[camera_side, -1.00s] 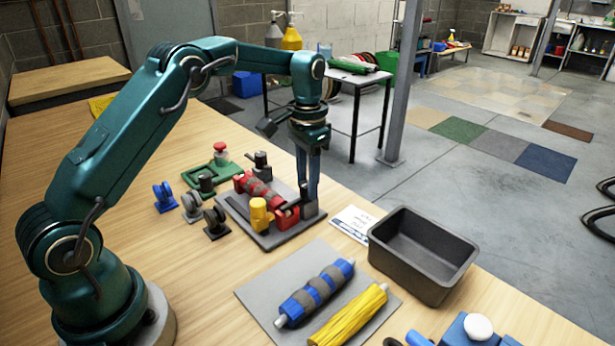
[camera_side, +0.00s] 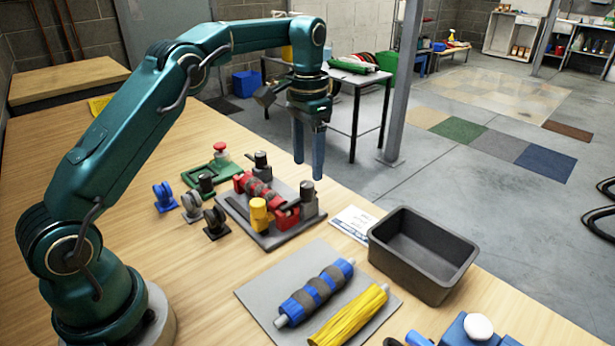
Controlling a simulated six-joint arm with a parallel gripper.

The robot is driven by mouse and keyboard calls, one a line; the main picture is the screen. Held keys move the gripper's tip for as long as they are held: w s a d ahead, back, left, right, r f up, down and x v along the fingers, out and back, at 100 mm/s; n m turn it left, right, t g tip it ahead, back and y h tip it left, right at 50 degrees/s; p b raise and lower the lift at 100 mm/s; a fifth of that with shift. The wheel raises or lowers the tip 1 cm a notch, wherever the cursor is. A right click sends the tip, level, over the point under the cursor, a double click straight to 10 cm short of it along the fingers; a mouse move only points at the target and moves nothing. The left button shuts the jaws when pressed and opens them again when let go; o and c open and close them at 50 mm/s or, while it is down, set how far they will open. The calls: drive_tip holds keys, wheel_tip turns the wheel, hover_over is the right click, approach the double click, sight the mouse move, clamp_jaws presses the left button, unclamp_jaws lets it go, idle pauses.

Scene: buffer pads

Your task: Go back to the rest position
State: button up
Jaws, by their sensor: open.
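My gripper (camera_side: 308,165) hangs in the air with its two fingers pointing down, apart and empty. It is above and slightly behind the right end of the fixture plate (camera_side: 272,240). On that plate lies a red roller with grey bands (camera_side: 258,190). A yellow block (camera_side: 259,215), a red block (camera_side: 287,217) and dark grey posts stand around it. My fingers touch nothing. No marker for a rest position shows.
A grey mat (camera_side: 262,290) at the front holds a blue roller with grey bands (camera_side: 315,292) and a yellow roller (camera_side: 350,315). An empty dark bin (camera_side: 425,250) stands at the right. Small blue (camera_side: 165,197) and grey wheel brackets stand left of the plate.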

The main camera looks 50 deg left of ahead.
drive_tip(key=shift+r, duration=0.1)
drive_tip(key=s+d+r+t, duration=0.4)
drive_tip(key=s+r, duration=0.5)
drive_tip(key=r, duration=0.4)
drive_tip(key=s+d+f+n+t, duration=0.1)
drive_tip(key=s+d+f+n, duration=0.1)
drive_tip(key=s+f, duration=0.7)
drive_tip(key=s, duration=0.4)
drive_tip(key=shift+d+t, duration=0.25)
drive_tip(key=shift+t, duration=0.05)
